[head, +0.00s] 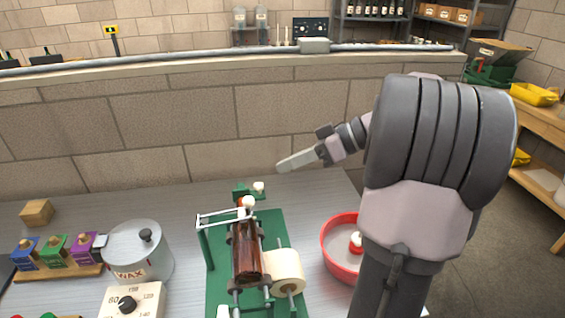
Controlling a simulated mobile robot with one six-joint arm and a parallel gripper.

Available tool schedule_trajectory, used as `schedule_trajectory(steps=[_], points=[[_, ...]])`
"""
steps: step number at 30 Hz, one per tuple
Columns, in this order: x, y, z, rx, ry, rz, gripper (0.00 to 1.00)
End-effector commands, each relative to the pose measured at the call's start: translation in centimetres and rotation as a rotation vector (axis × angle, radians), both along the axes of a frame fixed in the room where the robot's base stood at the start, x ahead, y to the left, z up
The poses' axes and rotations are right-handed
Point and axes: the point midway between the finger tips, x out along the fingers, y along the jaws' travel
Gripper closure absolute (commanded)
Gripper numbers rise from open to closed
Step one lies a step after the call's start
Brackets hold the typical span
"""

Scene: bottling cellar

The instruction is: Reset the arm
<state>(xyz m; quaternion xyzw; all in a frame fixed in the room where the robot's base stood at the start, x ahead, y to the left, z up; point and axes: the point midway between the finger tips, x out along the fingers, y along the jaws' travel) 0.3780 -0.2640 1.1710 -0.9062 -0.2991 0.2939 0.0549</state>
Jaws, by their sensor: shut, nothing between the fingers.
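My gripper (297,160) shows in the head view at the end of my grey arm, right of the middle. It points left, is shut, and its fingers hold nothing. It hangs in the air in front of the stone wall, above the far side of the metal worktop. The arm fills the right part of the view and hides part of the worktop there.
Below the gripper stands a green labelling stand (215,285) with a brown bottle (246,255) and a label roll (285,268). A red-rimmed bowl (328,246) sits partly behind my arm. A wax pot (140,255), dial box (140,298) and coloured blocks (55,252) stand left.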

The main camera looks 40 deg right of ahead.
Motion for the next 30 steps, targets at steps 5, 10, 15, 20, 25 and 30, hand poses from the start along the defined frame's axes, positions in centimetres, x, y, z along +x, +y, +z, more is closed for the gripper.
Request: schedule_trajectory(steps=[5,10,15,20,25,30], points=[[0.0,0.0,0.0,0.000,0.000,0.000,1.00],[0.2,1.0,0.1,0.002,0.025,0.003,1.00],[-0.2,13.7,-0.3,-0.021,0.386,-0.036,1.00],[-6.3,25.3,-2.5,-0.126,0.648,-0.321,1.00],[-11.0,29.4,-4.4,-0.083,0.610,-0.575,1.00],[-12.1,30.3,-5.0,-0.019,0.573,-0.653,1.00]])
